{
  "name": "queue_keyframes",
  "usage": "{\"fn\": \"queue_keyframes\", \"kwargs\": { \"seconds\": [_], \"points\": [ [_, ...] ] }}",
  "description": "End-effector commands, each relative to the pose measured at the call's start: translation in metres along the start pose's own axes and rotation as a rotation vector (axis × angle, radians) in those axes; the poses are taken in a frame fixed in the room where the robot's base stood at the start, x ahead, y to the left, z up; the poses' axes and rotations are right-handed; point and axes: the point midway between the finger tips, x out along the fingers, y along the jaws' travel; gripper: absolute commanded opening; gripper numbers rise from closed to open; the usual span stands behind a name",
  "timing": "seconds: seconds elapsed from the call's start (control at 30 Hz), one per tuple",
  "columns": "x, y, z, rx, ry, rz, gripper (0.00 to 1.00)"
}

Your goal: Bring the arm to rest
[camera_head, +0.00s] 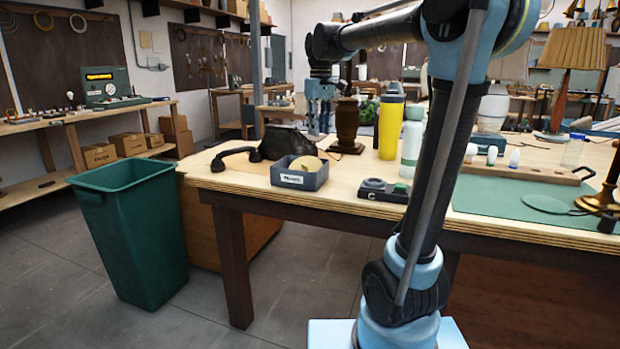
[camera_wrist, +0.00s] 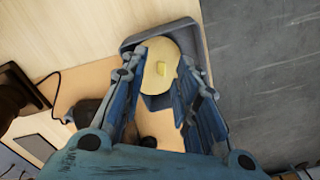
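My gripper (camera_head: 319,118) hangs over the back part of the workbench (camera_head: 240,182), fingers pointing down, at the end of my raised blue and black arm. In the wrist view my gripper (camera_wrist: 165,70) has its fingers spread wide with nothing held between them. Beyond the fingers lies a small grey bin (camera_head: 287,179) with a round yellowish disc (camera_head: 306,163) in it. The bin (camera_wrist: 205,62) and the disc (camera_wrist: 160,52) also show in the wrist view, apart from the fingers. The fingers hide part of the bin there.
A black telephone-like object (camera_head: 287,143), dark wooden lamp base (camera_head: 347,122), yellow bottle (camera_head: 391,125) and pale bottle (camera_head: 411,150) stand near my gripper. A black device (camera_head: 384,190) lies at the front edge. A green bin (camera_head: 135,230) stands on the floor left.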

Motion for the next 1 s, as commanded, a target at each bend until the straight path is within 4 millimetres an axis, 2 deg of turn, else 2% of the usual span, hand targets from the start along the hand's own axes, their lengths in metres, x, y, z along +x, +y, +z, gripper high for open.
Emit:
{"fn": "queue_keyframes", "kwargs": {
  "seconds": [0.03, 0.1, 0.47, 0.7, 1.0],
  "points": [
    [0.007, 0.002, 0.018, 0.026, 0.006, 0.002, 0.28],
    [0.017, 0.004, 0.04, 0.063, 0.014, 0.006, 0.28],
    [0.082, 0.002, 0.147, 0.249, 0.061, 0.026, 0.28],
    [0.137, -0.007, 0.212, 0.373, 0.091, 0.039, 0.28],
    [0.217, -0.026, 0.284, 0.525, 0.128, 0.056, 0.28]
  ]
}}
